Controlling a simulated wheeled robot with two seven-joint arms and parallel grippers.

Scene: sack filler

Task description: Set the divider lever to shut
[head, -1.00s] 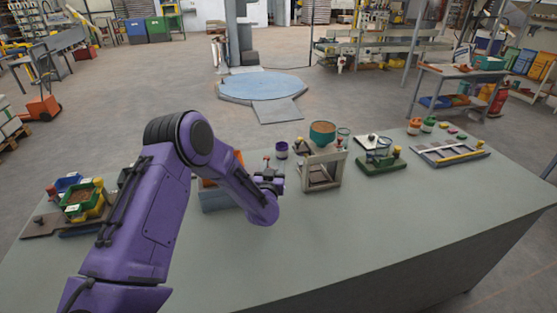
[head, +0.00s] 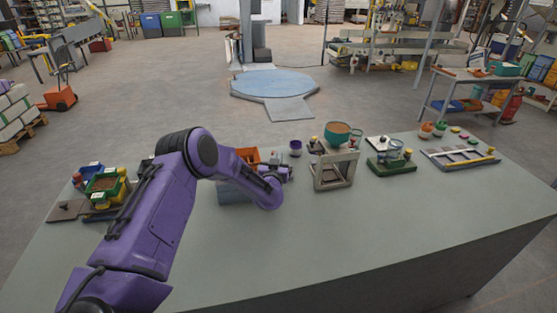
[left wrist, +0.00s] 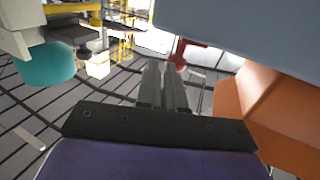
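My left gripper (head: 288,172) is low over the table, beside a blue-grey box (head: 236,193) with an orange bin (head: 245,155) on it. In the left wrist view its two grey fingers (left wrist: 164,84) lie side by side, closed, with nothing visible between them. A red lever with a ball end (left wrist: 180,61) shows just beyond the fingertips; it may be the divider lever, and I cannot tell its setting or whether it is touched. The box (left wrist: 250,32) and bin (left wrist: 285,110) show at upper right and right. My right gripper is not in view.
A pale stand (head: 333,172) with a teal bowl (head: 337,133) is right of the gripper; a purple cup (head: 295,148) is behind. A green-based device (head: 391,166) and a grey frame (head: 460,159) stand farther right. The front of the table (head: 360,235) is clear.

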